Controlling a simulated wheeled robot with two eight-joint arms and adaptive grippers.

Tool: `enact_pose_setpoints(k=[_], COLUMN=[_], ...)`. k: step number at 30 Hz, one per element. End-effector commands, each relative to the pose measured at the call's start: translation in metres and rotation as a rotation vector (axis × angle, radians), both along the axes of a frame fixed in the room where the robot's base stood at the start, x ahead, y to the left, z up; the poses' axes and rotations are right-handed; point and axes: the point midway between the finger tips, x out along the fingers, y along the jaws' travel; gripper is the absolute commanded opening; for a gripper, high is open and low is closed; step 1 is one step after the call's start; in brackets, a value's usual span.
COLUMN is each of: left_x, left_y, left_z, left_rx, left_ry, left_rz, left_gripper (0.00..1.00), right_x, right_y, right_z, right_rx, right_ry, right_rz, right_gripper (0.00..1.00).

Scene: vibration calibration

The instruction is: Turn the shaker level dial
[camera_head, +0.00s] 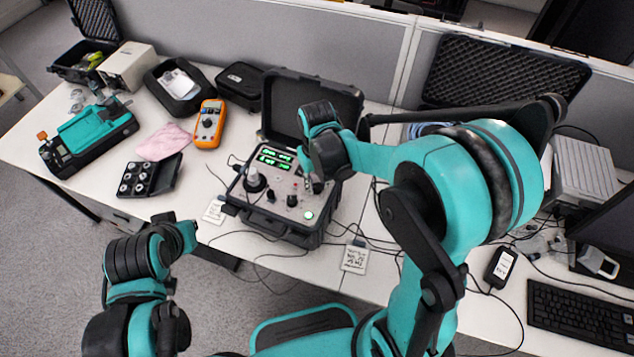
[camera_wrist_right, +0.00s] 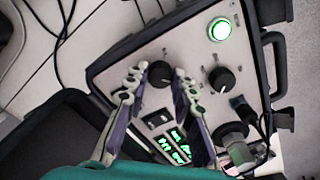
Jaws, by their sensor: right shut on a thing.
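The calibrator is an open black case with a light control panel (camera_head: 275,208), green displays and a lit green button (camera_head: 308,215). It also shows in the right wrist view, with the button (camera_wrist_right: 220,29) at the top. My right gripper (camera_head: 314,186) is over the panel's right side. In the right wrist view my right gripper's (camera_wrist_right: 160,82) two fingers are on either side of a black dial (camera_wrist_right: 160,72), shut on it. A second black dial (camera_wrist_right: 221,79) is beside it, free. I cannot read the labels. My left gripper (camera_head: 183,233) is low at the left, away from the case; its fingers are unclear.
An orange multimeter (camera_head: 209,124), a pink cloth (camera_head: 163,142) and a black box of round parts (camera_head: 150,176) lie left of the case. Cables cross the table's front. A keyboard (camera_head: 580,317) is at the right. A grey partition (camera_head: 300,40) stands behind.

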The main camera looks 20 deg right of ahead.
Motion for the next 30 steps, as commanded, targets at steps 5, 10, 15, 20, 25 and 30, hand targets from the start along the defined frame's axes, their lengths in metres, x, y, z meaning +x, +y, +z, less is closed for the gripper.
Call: enact_pose_setpoints(k=[5,10,15,20,25,30], left_x=[0.000,0.000,0.000,0.000,0.000,0.000], left_y=[0.000,0.000,0.000,0.000,0.000,0.000], left_z=[0.000,0.000,0.000,0.000,0.000,0.000], left_rx=[0.000,0.000,0.000,0.000,0.000,0.000], left_ry=[0.000,0.000,0.000,0.000,0.000,0.000], left_rz=[0.000,0.000,0.000,0.000,0.000,0.000], left_gripper=[0.00,0.00,0.00,0.00,0.00,0.00], right_x=[0.000,0.000,0.000,0.000,0.000,0.000], right_y=[0.000,0.000,0.000,0.000,0.000,0.000], right_z=[0.000,0.000,0.000,0.000,0.009,0.041], right_rx=[0.000,0.000,0.000,0.000,0.000,0.000], right_ry=[0.000,0.000,0.000,0.000,0.000,0.000], right_rz=[0.001,0.001,0.001,0.000,0.000,0.000], right_gripper=[0.00,0.27,0.46,0.46,0.46,0.46])
